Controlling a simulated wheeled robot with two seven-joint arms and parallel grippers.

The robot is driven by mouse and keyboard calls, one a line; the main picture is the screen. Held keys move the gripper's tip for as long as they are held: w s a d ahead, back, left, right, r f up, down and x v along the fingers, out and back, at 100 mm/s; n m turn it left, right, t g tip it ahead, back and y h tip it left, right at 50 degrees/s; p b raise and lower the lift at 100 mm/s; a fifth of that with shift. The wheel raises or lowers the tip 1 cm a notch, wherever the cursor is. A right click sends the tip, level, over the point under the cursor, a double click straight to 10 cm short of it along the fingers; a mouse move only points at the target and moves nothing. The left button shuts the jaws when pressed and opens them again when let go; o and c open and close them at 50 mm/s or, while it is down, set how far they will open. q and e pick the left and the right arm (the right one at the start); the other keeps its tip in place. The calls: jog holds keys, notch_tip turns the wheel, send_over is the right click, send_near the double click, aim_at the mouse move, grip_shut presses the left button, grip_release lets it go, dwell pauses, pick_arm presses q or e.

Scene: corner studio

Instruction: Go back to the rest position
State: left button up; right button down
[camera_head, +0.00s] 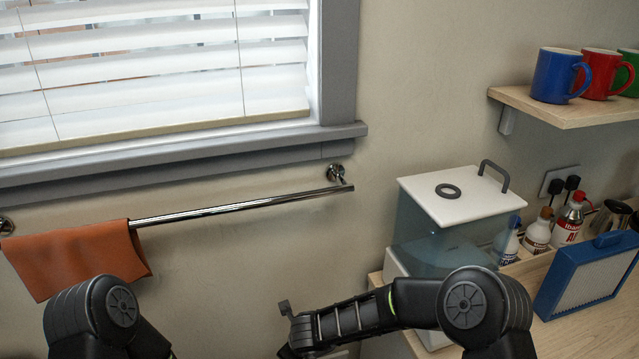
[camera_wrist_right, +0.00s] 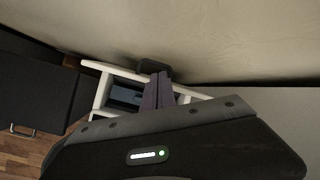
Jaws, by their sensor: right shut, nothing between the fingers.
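My right gripper (camera_wrist_right: 157,88) shows in the right wrist view with its two purple-grey fingers together and nothing between them. In the head view my right arm comes in from the lower right and bends across to the left, below the towel bar; its fingers cannot be made out there. Only the upper part of my left arm shows at the bottom left of the head view, and its gripper is out of the picture.
The wooden counter (camera_head: 570,328) holds a clear tank with a white lid (camera_head: 462,196), several bottles and a blue-framed filter (camera_head: 590,275). A chrome bar (camera_head: 240,205) carries an orange towel (camera_head: 75,258). A white frame (camera_wrist_right: 102,92) stands behind the fingers, near the wall.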

jog(key=s+d+f+n+g, duration=0.1)
jog(key=s+d+f+n, duration=0.3)
jog(key=s+n, duration=0.4)
jog(key=s+d+f+n+g+y, duration=0.1)
jog(key=s+d+f+n+g, duration=0.1)
jog(key=s+n, duration=0.6)
jog(key=s+d+f+n+g+y, duration=0.1)
jog(key=s+d+f+n, duration=0.4)
jog(key=s, duration=0.8)
jog(key=d+n, duration=0.2)
jog(key=n, duration=0.1)
jog(key=shift+s+f+g, duration=0.15)
jog(key=shift+f+g, duration=0.15)
pick_arm(q)
jog(key=shift+s, duration=0.1)
pick_arm(e)
jog(key=shift+s, duration=0.1)
